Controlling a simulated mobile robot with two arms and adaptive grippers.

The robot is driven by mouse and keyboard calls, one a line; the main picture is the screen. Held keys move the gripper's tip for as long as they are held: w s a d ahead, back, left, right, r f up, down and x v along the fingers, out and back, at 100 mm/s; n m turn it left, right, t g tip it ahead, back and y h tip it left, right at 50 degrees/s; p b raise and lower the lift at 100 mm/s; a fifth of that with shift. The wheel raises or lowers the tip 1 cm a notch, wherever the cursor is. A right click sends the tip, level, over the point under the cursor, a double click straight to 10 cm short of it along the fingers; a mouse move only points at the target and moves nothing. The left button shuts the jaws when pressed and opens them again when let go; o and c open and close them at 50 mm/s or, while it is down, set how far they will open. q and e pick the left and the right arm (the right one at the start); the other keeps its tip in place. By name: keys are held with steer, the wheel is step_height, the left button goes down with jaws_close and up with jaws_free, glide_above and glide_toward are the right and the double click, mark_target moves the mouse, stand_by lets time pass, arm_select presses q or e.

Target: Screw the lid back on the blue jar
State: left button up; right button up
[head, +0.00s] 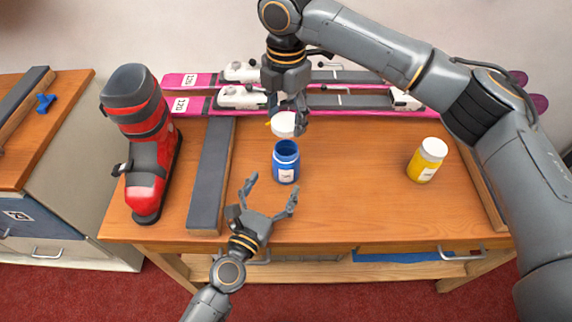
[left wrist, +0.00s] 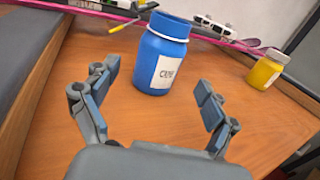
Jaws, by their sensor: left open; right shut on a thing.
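The blue jar (head: 286,164) stands upright and uncapped on the wooden bench, its mouth open in the head view. It also shows in the left wrist view (left wrist: 161,60), with a white label facing the camera. My right gripper (head: 288,118) points down from above and is shut on the white lid (head: 284,124), held above and slightly behind the jar, apart from it. My left gripper (head: 271,190) is open and empty in front of the jar. Its fingers also show in the left wrist view (left wrist: 155,98), spread to either side, short of the jar.
A yellow jar with a white lid (head: 427,160) stands to the right. Pink skis (head: 350,100) lie along the back. A red and black ski boot (head: 142,140) and a grey-topped bar (head: 212,170) are at left.

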mark_target(281, 172)
arm_select(q)
steer(key=x, duration=0.7)
steer(key=shift+w+d, duration=0.1)
steer(key=shift+w, duration=0.1)
steer(key=c, duration=1.8)
arm_select(e)
steer(key=shift+f, duration=2.5)
